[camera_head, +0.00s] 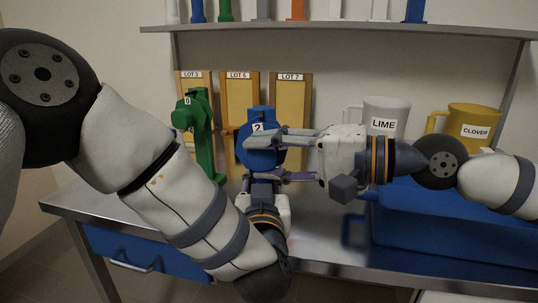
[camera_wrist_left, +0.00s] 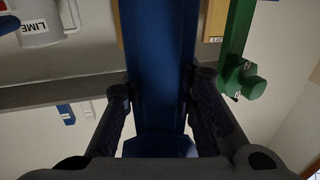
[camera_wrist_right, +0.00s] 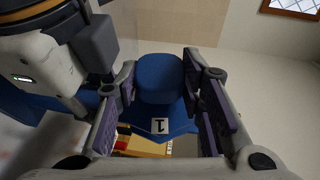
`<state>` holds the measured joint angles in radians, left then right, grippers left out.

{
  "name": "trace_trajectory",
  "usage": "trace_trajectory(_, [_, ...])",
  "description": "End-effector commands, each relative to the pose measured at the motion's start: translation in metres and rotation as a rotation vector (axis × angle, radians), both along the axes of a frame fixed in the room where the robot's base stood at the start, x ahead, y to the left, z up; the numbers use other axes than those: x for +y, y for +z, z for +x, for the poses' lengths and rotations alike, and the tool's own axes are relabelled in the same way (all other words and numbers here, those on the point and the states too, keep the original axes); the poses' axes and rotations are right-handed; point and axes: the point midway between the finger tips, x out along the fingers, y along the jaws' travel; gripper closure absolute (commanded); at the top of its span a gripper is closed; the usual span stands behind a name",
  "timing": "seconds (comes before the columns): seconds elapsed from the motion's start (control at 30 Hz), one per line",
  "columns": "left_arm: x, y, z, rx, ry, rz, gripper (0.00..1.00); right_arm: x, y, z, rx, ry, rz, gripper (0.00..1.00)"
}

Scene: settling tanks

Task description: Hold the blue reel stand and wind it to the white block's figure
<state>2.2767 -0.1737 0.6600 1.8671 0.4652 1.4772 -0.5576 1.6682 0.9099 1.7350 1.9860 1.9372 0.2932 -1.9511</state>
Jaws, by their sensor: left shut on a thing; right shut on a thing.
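My right gripper (camera_head: 258,145) comes from the right and is shut on the blue reel. The right wrist view shows a rounded blue part (camera_wrist_right: 160,80) between its fingers and a tag reading 1. The gripper hides much of the reel. I cannot make out a white block.
A green reel stand (camera_head: 202,135) tagged 0 stands left. Boards LOT 3, LOT 5 and LOT 7 (camera_head: 291,100) stand behind. A white LIME mug (camera_head: 385,112) and a yellow CLOVER mug (camera_head: 474,122) are right, behind a blue box (camera_head: 450,225). Several coloured stands line the shelf (camera_head: 340,29).

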Motion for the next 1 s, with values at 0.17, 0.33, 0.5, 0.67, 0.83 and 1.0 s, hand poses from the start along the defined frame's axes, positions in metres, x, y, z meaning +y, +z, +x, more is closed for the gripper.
trace_trajectory(0.17, [-0.0016, 0.0011, -0.0003, -0.002, -0.004, 0.000, 1.00, 0.0002, -0.0010, -0.0006, 0.002, 0.001, 0.025, 0.92])
trace_trajectory(0.33, [-0.0015, 0.0010, -0.0003, -0.002, -0.004, -0.001, 1.00, -0.0001, -0.0012, -0.0005, 0.002, 0.000, 0.030, 0.92])
trace_trajectory(0.5, [-0.0014, 0.0010, -0.0002, -0.002, -0.003, -0.001, 1.00, -0.0002, -0.0012, -0.0003, 0.002, 0.000, 0.029, 0.92])
trace_trajectory(0.67, [-0.0012, 0.0010, -0.0002, -0.002, -0.003, -0.001, 1.00, -0.0003, -0.0011, -0.0003, 0.002, -0.001, 0.029, 0.49])
trace_trajectory(0.83, [-0.0006, 0.0010, 0.0000, -0.002, -0.001, -0.001, 1.00, -0.0004, -0.0016, -0.0001, 0.002, -0.001, 0.028, 0.45])
trace_trajectory(1.0, [0.0000, 0.0010, 0.0003, -0.002, 0.000, -0.002, 1.00, -0.0007, -0.0022, 0.0001, 0.003, -0.002, 0.026, 0.45])
